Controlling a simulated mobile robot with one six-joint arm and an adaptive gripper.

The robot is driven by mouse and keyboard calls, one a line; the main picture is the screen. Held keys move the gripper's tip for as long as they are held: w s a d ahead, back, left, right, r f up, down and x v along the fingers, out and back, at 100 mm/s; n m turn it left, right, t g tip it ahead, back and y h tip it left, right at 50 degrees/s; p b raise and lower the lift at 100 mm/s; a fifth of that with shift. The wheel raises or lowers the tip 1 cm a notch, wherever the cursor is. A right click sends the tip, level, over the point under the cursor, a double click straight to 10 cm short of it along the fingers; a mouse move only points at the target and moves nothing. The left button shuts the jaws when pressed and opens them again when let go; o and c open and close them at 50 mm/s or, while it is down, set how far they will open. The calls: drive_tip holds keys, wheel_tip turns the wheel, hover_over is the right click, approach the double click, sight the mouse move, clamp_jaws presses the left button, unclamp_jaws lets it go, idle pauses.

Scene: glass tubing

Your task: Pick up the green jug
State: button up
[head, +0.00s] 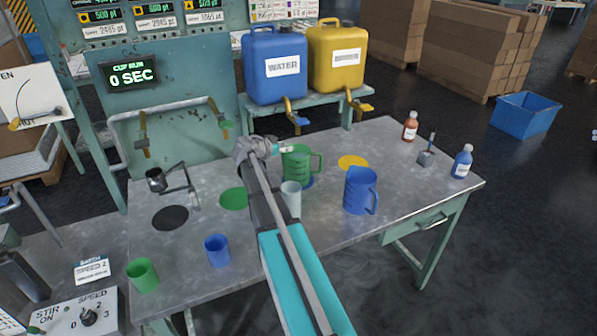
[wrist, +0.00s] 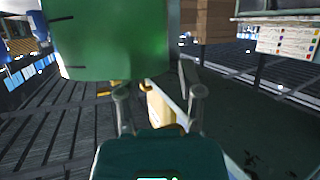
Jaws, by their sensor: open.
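The green jug (head: 297,163) stands upright on the grey table, with its handle towards the right. My gripper (head: 280,149) is at the jug's left side, near its rim, and partly overlaps it in the head view. In the wrist view the jug (wrist: 112,45) fills the upper left, close up. My gripper (wrist: 160,95) shows there with two fingers spread and nothing visible held between them. Whether a finger touches the jug I cannot tell.
A grey-white cup (head: 291,198) stands just in front of the jug. A blue jug (head: 360,190) stands to the right. Green (head: 142,274) and blue (head: 217,250) cups stand at the front left. Blue (head: 275,62) and yellow (head: 337,55) canisters with taps stand behind.

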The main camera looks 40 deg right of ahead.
drive_tip(key=shift+b+x, duration=0.55)
drive_tip(key=shift+x, duration=1.15)
drive_tip(key=shift+f, duration=0.1)
clamp_jaws()
